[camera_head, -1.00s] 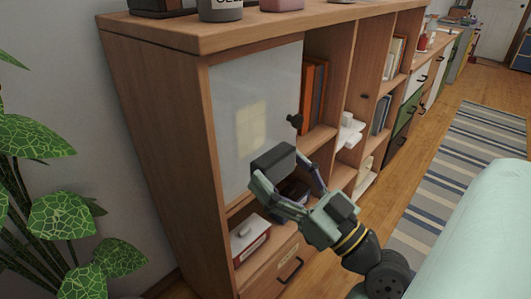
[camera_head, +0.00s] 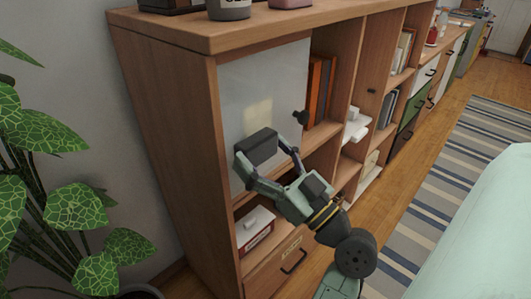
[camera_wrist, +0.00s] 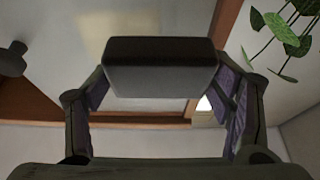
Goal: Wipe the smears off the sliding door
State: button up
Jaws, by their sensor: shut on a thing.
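The sliding door (camera_head: 287,82) is a pale, glossy panel with a dark knob (camera_head: 300,117) at its right edge, in the upper left bay of a wooden cabinet. A faint yellowish smear (camera_head: 258,111) shows mid-panel; it also shows at the top of the wrist view (camera_wrist: 112,22). My gripper (camera_head: 267,163) is shut on a dark grey block (camera_head: 256,146), which also shows in the wrist view (camera_wrist: 160,67). The block is in front of the door's lower half and hides part of the panel and the smear's lower end. I cannot tell whether it touches.
Orange and dark books (camera_head: 318,90) stand right of the door. A white-lidded box (camera_head: 255,228) sits on the shelf below. A leafy plant (camera_head: 80,205) is at the left, a teal sofa (camera_head: 480,225) at the right.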

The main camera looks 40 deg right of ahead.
jog(key=shift+w, duration=0.95)
dwell(0.4)
jog(key=shift+b, duration=0.35)
